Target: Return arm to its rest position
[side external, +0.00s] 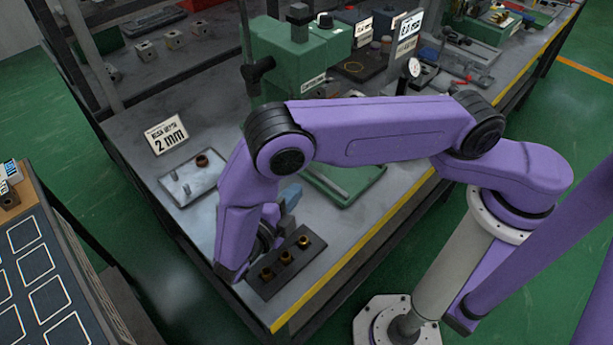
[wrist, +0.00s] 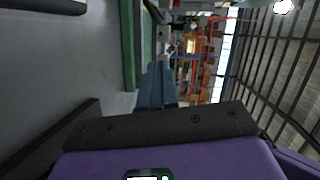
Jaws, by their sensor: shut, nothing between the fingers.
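My gripper (side external: 291,193) shows in the side external view as blue fingers sticking out past my purple wrist, just above the near part of the workbench. In the wrist view the blue fingers (wrist: 157,82) lie together, with nothing seen between them. A dark block (side external: 284,262) with brass rings in it lies on the bench just below and in front of my wrist, apart from the fingers.
A green machine (side external: 292,60) stands behind my arm, its base (side external: 345,188) close to the gripper. A "2 mm" sign (side external: 167,135) stands at the left. A side table (side external: 35,262) with marked squares is at far left. The bench's yellow front edge (side external: 355,258) is near.

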